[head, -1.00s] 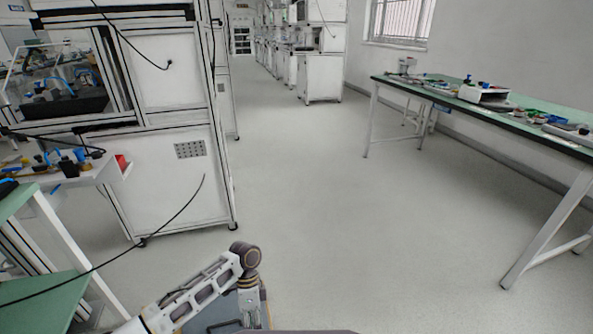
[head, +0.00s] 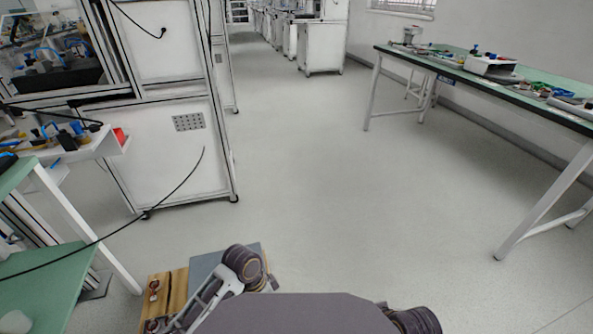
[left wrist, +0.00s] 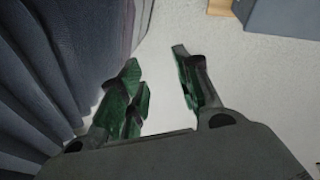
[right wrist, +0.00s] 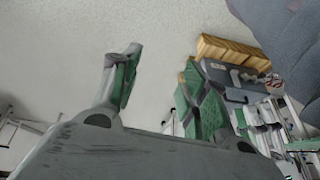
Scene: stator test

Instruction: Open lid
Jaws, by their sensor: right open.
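A grey-blue box (head: 212,268) on a wooden base (head: 172,292) shows low on the left in the head view, partly hidden by my arm. In the right wrist view a grey case with a handle (right wrist: 222,78) stands against wooden slats (right wrist: 228,52), beyond the right finger. A corner of a grey-blue box (left wrist: 285,15) shows at the top of the left wrist view. I cannot tell which surface is the lid. My left gripper (left wrist: 157,58) is open and empty over bare floor. My right gripper (right wrist: 160,57) is open and empty, touching nothing visible.
A white cabinet machine (head: 165,150) stands at the left, beside a green-topped table (head: 45,275) with a loose black cable. A long green workbench (head: 450,72) with parts stands at the right. The floor between is clear.

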